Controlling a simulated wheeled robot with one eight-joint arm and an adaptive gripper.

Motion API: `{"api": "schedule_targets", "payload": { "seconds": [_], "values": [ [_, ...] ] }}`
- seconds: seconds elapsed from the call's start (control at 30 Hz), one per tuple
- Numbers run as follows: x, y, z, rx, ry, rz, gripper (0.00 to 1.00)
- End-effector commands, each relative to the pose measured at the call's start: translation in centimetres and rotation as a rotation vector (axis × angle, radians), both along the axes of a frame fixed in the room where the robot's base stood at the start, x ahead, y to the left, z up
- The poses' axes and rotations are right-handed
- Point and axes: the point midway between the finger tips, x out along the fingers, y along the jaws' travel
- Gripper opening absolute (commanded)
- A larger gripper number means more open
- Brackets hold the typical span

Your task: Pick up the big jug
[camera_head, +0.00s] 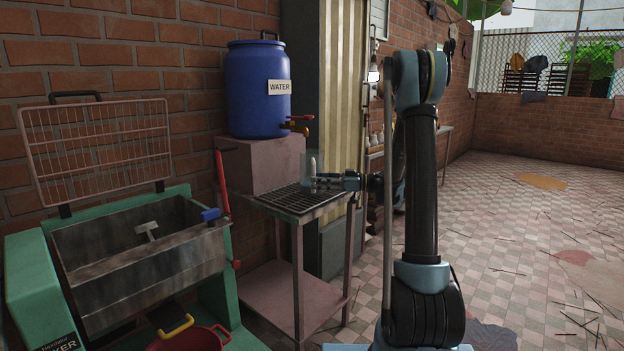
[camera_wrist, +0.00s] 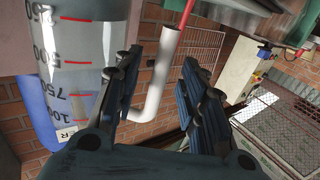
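The big jug is a clear measuring jug (camera_head: 308,164) with red marks and a white handle, standing on the black grate of the metal stand below the water barrel's tap. In the wrist view the jug (camera_wrist: 82,50) fills the upper left, its picture turned over. My gripper (camera_head: 322,182) is at the jug's right side. In the wrist view my gripper (camera_wrist: 160,65) is open, with the white handle (camera_wrist: 164,72) between its two fingers. A gap shows between the handle and the right finger. The left finger hides part of the jug's wall and handle; contact there cannot be told.
A blue water barrel (camera_head: 258,92) stands on a concrete block (camera_head: 262,165) behind the metal stand (camera_head: 299,262). A green machine with a metal trough (camera_head: 140,262) and a raised wire guard (camera_head: 98,150) is at left. Tiled floor (camera_head: 520,225) at right is mostly clear.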

Motion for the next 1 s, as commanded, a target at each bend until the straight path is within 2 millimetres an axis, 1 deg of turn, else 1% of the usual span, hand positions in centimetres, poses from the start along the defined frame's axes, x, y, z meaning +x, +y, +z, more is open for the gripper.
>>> {"api": "schedule_targets", "payload": {
  "seconds": [0.03, 0.13, 0.23, 0.4, 0.57, 0.6, 1.0],
  "values": [
    [0.1, 0.8, 0.0, 0.000, 0.000, 0.002, 0.38],
    [0.1, 2.0, 0.0, 0.000, 0.000, 0.002, 0.38],
    [0.2, 2.4, 0.0, 0.000, 0.000, -0.001, 0.38],
    [0.2, 2.4, 0.0, 0.000, 0.000, -0.001, 0.38],
    [0.2, 2.3, 0.0, 0.000, 0.000, -0.001, 0.02],
    [0.2, 2.3, 0.0, 0.000, 0.000, -0.001, 0.00],
    [0.2, 2.3, 0.2, 0.001, 0.000, -0.001, 0.00]
  ]
}}
